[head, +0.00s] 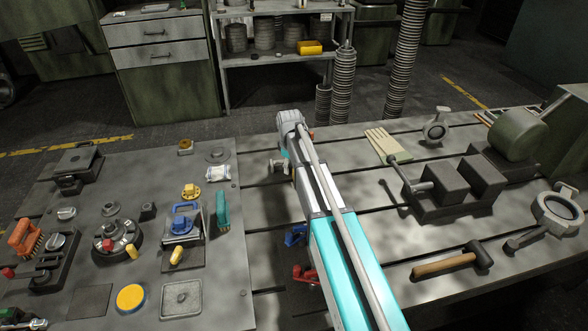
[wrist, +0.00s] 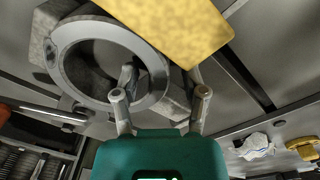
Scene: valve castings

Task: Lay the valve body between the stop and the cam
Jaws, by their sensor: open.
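A grey valve body (wrist: 72,38) with a round flange and open bore fills the upper left of the wrist view. My gripper (wrist: 160,94) is open. Its left finger overlaps the bore in the picture and its right finger is at the flange's right side; contact is unclear.
A yellow flat object (wrist: 175,25) lies close above the fingers in the wrist view. A vise (head: 450,190), a mallet (head: 450,262) and ring castings (head: 558,210) are at the right.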

